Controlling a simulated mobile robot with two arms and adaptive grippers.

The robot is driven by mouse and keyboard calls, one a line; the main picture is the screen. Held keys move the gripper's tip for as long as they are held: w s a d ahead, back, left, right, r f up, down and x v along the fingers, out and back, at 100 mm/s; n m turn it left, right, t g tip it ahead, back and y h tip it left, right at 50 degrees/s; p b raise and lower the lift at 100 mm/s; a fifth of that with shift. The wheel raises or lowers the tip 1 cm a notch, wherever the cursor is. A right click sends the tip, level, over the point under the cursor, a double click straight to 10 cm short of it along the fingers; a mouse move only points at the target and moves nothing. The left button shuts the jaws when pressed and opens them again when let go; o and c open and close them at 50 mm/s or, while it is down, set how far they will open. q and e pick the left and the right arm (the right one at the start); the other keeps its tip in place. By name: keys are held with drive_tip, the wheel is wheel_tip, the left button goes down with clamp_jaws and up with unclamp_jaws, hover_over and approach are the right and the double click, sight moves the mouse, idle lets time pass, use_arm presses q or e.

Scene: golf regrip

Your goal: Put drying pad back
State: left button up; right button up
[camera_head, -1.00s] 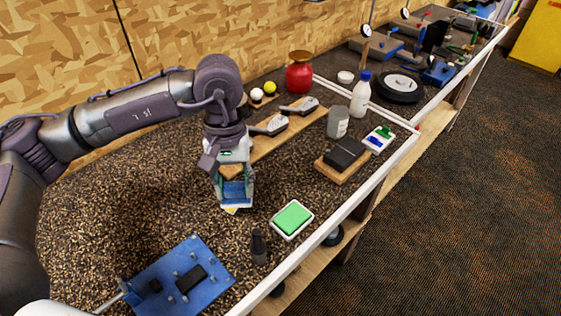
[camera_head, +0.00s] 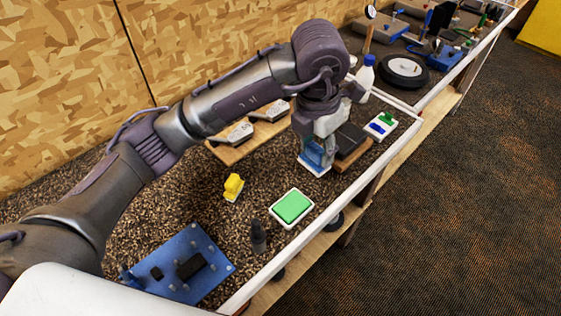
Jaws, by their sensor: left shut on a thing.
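My left gripper (camera_head: 314,160) is shut on a small blue thing that shows between its fingers. I cannot tell for sure whether this is the drying pad. The gripper points down just left of a dark block (camera_head: 351,137) on a wooden board (camera_head: 352,160), partly covering them. I cannot tell whether the held thing touches the table. A green pad (camera_head: 292,207) in a white tray lies in front of the gripper, apart from it. My right gripper is not in view.
A yellow piece (camera_head: 233,186) on a white base stands on the speckled table. A dark bottle (camera_head: 258,236) and a blue board with pegs (camera_head: 181,268) are nearer. A white tray with green and blue pieces (camera_head: 380,126) and a white bottle (camera_head: 366,76) are beyond. A pale rail (camera_head: 292,256) edges the table.

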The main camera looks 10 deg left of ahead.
use_arm(q)
drive_tip(key=shift+w+a+f, duration=0.1)
drive_tip(key=shift+w, duration=0.05)
drive_tip(key=shift+n, duration=0.3)
drive_tip(key=w+a+f+p, duration=0.1)
drive_tip(key=w+a+f, duration=0.1)
drive_tip(key=w+a+f+p, duration=0.1)
drive_tip(key=w+a+f, duration=0.1)
drive_tip(key=a, duration=0.1)
drive_tip(key=w+a+f+p, duration=0.2)
drive_tip(key=a, duration=0.1)
drive_tip(key=shift+w+a+f, duration=0.2)
drive_tip(key=shift+w, duration=0.2)
drive_tip(key=shift+w+a+f, duration=0.15)
drive_tip(key=shift+f, duration=0.05)
wheel_tip(320, 180, down, 3)
drive_tip(key=shift+f+p, duration=0.1)
drive_tip(key=shift+p, duration=0.9)
drive_tip(key=shift+f, duration=0.45)
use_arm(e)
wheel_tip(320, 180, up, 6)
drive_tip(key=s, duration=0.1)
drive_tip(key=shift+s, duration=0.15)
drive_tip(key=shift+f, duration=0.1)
